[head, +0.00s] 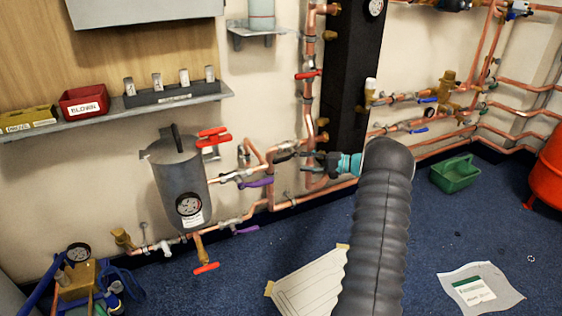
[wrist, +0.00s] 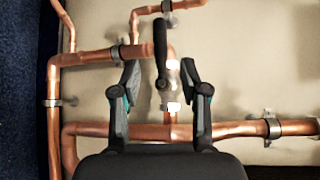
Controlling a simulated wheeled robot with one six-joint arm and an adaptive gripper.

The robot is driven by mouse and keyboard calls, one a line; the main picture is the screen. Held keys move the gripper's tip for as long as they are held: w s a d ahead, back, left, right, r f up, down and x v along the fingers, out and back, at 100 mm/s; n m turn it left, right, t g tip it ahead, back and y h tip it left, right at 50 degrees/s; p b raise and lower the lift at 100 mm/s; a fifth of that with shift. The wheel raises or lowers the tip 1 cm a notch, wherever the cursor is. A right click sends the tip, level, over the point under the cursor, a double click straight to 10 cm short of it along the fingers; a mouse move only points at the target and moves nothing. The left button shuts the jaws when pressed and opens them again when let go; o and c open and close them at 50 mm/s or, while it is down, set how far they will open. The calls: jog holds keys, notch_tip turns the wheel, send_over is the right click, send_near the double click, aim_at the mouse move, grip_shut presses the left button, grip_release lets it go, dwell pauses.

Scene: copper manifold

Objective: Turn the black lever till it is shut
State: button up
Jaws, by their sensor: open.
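The black lever (wrist: 160,45) shows in the wrist view on a silver valve body (wrist: 170,88) set in a short copper pipe. It lies roughly in line with that pipe, slightly to its left. My gripper (wrist: 160,66) is open, with one finger on each side of the lever's lower part and a visible gap to each finger. I cannot tell how deep the lever sits between them. In the head view my gripper (head: 304,163) is at the wall pipes, and the lever (head: 284,156) shows small and dark just left of it.
Copper pipes with clamps (wrist: 272,126) run close around my gripper. A purple lever (head: 256,183) and a grey tank (head: 180,178) are to the left. A dark column (head: 350,80) stands behind the pipes. A green crate (head: 455,175) is on the blue floor at right.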

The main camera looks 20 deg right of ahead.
aim_at(284, 160)
jog(key=x, duration=1)
jog(key=shift+s, duration=0.1)
grip_shut()
